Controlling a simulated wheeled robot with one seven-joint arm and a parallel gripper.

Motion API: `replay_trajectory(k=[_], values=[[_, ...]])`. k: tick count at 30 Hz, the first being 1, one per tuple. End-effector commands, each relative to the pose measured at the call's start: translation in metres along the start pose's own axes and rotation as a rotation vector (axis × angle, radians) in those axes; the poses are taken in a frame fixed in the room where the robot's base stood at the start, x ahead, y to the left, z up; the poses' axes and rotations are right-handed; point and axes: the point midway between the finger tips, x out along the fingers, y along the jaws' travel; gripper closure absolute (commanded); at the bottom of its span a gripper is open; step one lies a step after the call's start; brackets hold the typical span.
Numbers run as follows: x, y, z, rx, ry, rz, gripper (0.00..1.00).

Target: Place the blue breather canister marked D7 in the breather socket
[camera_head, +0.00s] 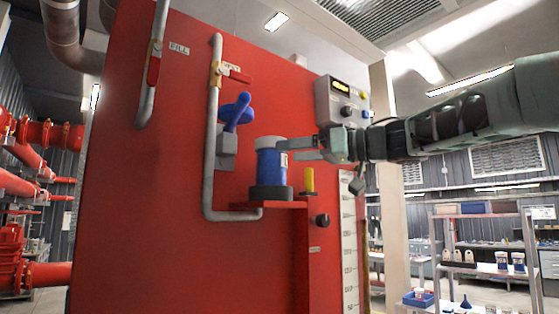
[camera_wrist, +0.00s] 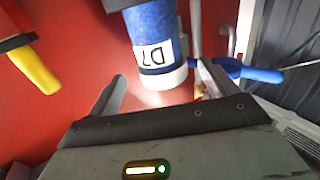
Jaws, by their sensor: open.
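The blue breather canister (camera_head: 270,166) has a white top and stands upright in the dark round socket (camera_head: 271,192) on a red shelf bracket. In the wrist view the canister (camera_wrist: 150,32) carries a white label reading D7, and its white end lies between my fingers. My gripper (camera_head: 288,150) reaches in from the right at the canister's top, with its fingers spread. In the wrist view my gripper (camera_wrist: 160,88) is open, with a finger on either side of the canister. The pictures do not show clearly whether a finger touches it.
A yellow post (camera_head: 309,181) stands just right of the canister. A grey pipe (camera_head: 210,150) and a blue valve handle (camera_head: 236,112) are to its left on the red tank (camera_head: 150,200). A control box (camera_head: 342,101) is behind my gripper. A shelf rack (camera_head: 480,268) stands at right.

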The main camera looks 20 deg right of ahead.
Motion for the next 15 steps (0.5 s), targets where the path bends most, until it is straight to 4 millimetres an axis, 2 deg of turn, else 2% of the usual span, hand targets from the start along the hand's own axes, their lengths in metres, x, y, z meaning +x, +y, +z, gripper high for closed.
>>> replay_trajectory(k=[1,6,10,15], values=[[-0.013,0.001,0.004,-0.001,0.001,0.005,0.15],[-0.044,0.001,0.003,-0.001,0.001,0.004,0.15],[-0.059,0.000,0.001,-0.001,0.000,0.001,0.15],[-0.066,0.000,0.000,0.001,-0.001,0.001,0.15]])
